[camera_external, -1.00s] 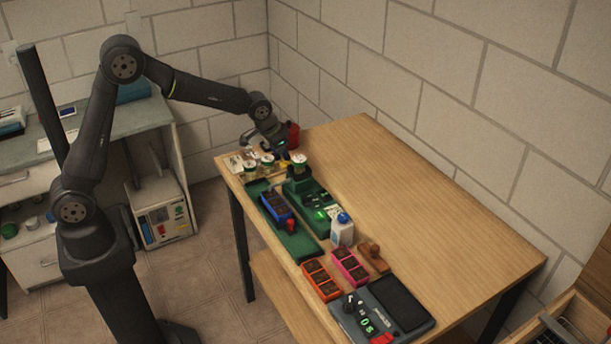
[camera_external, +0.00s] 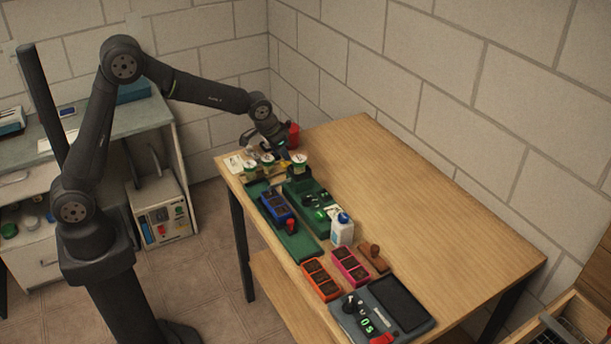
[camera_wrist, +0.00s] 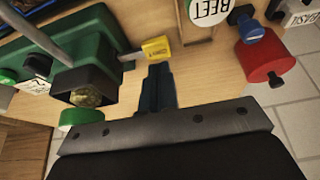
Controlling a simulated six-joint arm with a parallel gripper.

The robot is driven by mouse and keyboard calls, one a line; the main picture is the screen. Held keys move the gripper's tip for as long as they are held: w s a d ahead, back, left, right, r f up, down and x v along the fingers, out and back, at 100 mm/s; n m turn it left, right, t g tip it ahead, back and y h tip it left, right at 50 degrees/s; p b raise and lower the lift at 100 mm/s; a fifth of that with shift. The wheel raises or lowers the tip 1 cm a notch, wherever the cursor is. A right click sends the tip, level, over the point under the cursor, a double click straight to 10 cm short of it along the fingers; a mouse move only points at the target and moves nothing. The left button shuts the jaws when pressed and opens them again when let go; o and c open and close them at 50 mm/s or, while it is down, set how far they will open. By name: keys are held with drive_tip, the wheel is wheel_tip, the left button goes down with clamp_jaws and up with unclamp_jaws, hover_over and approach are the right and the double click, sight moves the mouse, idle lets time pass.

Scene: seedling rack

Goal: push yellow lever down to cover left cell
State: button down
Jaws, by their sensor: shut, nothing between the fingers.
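In the wrist view the yellow lever (camera_wrist: 155,48) is a small yellow tab with dark lettering, joined by a dark stem to the green device (camera_wrist: 95,35). My gripper (camera_wrist: 158,72) is shut and empty. Its tips are just below the tab in the picture; whether they touch it I cannot tell. A black-rimmed cell (camera_wrist: 86,93) with brown-green contents shows uncovered on the left.
A red container (camera_wrist: 265,60) with a blue-topped piece (camera_wrist: 252,30) beside it and a white BEET lid (camera_wrist: 207,10) lie to the right in the wrist view. A blue tray (camera_external: 275,205) and a white bottle (camera_external: 342,230) stand nearby. The table's right side is clear.

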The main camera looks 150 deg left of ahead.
drive_tip(key=shift+f, duration=0.15)
drive_tip(key=shift+f, duration=1.4)
drive_tip(key=shift+r, duration=3.8)
wheel_tip(320, 180, up, 8)
hover_over(286, 163)
drive_tip(key=shift+d, duration=0.3)
